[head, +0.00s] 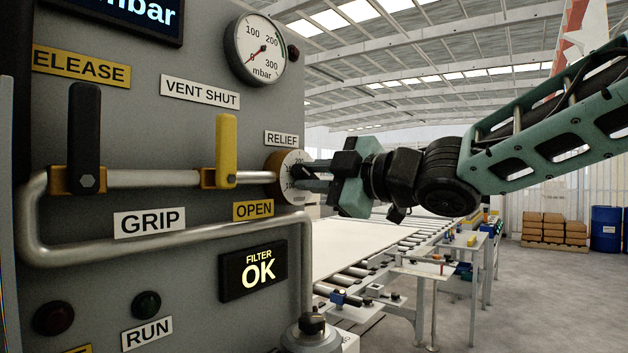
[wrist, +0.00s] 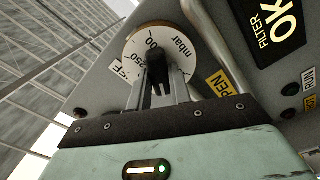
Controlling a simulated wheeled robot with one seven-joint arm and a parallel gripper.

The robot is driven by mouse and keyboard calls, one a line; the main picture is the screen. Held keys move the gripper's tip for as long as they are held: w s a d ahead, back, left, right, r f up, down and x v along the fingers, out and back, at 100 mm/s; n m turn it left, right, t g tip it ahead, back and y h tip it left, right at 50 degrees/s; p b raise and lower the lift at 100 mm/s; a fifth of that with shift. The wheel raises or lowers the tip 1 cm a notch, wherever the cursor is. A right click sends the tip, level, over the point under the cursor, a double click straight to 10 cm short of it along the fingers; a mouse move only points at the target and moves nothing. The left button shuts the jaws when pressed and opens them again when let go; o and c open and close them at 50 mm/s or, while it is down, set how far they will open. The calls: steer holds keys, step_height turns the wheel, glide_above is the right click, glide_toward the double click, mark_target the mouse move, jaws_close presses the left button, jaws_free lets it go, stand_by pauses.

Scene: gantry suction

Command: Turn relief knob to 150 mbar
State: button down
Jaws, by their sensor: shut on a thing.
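The relief knob has a round pale dial with dark numbers and sits at the right end of the pipe, below the RELIEF label (head: 282,139). The dial (head: 293,163) faces my gripper. In the wrist view the dial (wrist: 140,48) shows "mbar" and part of "250", and a black grip bar (wrist: 168,66) stands out from its middle. My gripper (head: 312,170) reaches in from the right, and in the wrist view its two fingers (wrist: 164,85) are shut on the black bar. The bar hides part of the scale, so I cannot tell which number the knob points to.
A pressure gauge (head: 262,48) on the panel has its red needle near 0. A black lever (head: 84,125) and a yellow lever (head: 227,145) stand upright on the pipe to the left. A pipe (head: 170,231) runs below. A roller conveyor (head: 380,262) lies behind.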

steer(key=c, duration=1.3)
jaws_free()
steer(key=p+v, duration=0.3)
steer(key=v, duration=1.4)
steer(key=shift+s+d+p, duration=0.15)
steer(key=shift+s+p, duration=0.05)
steer(key=shift+p, duration=0.2)
steer(key=shift+f, duration=0.1)
